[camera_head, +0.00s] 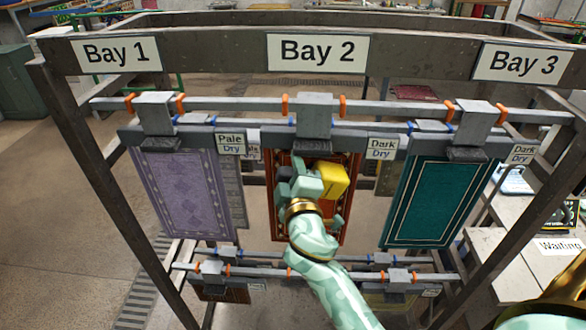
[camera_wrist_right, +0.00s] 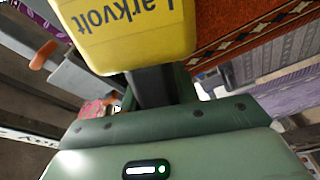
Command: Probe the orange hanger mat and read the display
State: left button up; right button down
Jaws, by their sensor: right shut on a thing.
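An orange-red mat (camera_head: 348,175) with a patterned border hangs in the middle under the Bay 2 sign. It also shows in the right wrist view (camera_wrist_right: 235,22). My right gripper (camera_head: 308,182) is in front of this mat, shut on a yellow meter (camera_head: 331,180). In the right wrist view the yellow meter (camera_wrist_right: 135,30) bears the word "Larkvolt", upside down. I cannot see a display on it, and its far end is hidden, so I cannot tell whether it touches the mat. My left gripper is not in view.
A lilac mat (camera_head: 185,195) hangs in Bay 1 and a teal mat (camera_head: 440,205) in Bay 3. Grey hangers (camera_head: 155,113) sit on the upper rail (camera_head: 230,105) between orange rings. More mats hang behind and lower. A table (camera_head: 510,215) with a "Waiting" label stands at the right.

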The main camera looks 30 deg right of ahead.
jog(key=shift+d+x, duration=0.2)
jog(key=shift+x, duration=0.9)
jog(key=shift+d+x, duration=0.25)
jog(key=shift+x, duration=0.85)
jog(key=shift+s, duration=0.15)
dwell(0.8)
